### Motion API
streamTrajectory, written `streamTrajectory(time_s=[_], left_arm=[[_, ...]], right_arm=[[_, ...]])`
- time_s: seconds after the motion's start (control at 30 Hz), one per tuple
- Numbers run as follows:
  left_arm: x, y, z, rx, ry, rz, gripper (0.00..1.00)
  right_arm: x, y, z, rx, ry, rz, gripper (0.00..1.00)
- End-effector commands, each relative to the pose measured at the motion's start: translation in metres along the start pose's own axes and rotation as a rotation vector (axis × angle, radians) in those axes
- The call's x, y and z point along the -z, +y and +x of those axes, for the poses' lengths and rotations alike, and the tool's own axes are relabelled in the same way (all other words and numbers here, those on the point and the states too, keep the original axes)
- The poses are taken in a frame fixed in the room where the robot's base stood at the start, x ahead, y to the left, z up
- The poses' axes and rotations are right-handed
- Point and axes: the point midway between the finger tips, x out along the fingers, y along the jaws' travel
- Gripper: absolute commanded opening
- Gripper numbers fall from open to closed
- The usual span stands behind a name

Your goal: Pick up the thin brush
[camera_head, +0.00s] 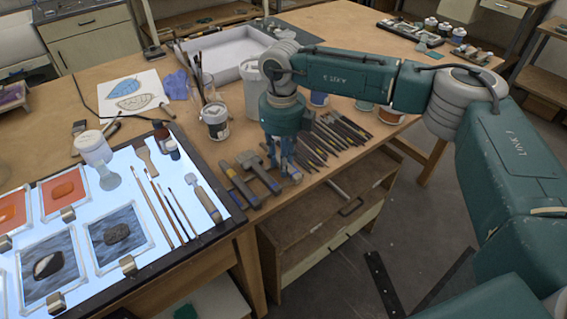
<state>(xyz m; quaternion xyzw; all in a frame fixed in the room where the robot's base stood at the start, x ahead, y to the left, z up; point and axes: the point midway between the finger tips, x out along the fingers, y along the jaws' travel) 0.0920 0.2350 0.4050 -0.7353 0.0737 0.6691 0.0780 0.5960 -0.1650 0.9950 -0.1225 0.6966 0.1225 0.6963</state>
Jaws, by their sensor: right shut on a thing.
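My right gripper (288,168) points down at the front edge of the wooden table, between a hammer-like tool and a row of thin dark-handled tools (335,135). It is shut on a slim thing, mostly hidden by the fingers; I cannot tell whether this is the thin brush. Several thin brushes (177,212) lie side by side on the lit panel (215,203), left of the gripper and apart from it. My left gripper is not in view.
Hammer-like tools (240,185) lie left of the gripper. A large white bucket (253,95) stands behind it, with an empty grey tray (225,52) farther back. Small paint jars stand behind the tool row. The table's front edge drops to a shelf below.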

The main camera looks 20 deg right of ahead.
Motion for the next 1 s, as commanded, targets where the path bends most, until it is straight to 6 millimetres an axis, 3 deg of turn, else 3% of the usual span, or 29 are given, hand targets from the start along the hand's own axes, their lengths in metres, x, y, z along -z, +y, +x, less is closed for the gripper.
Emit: streamTrajectory(time_s=[0.17, 0.33, 0.8, 1.0], left_arm=[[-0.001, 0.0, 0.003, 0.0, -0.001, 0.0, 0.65], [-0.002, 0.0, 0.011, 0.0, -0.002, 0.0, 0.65], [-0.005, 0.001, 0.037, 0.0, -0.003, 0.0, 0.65], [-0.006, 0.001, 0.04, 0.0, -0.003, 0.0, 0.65]], right_arm=[[-0.001, 0.0, -0.007, 0.0, -0.002, 0.0, 0.0], [-0.001, 0.0, -0.03, 0.0, -0.005, 0.0, 0.0], [-0.001, 0.0, -0.157, 0.001, -0.005, 0.001, 0.0], [-0.001, 0.001, -0.19, 0.0, -0.002, 0.0, 0.0]])
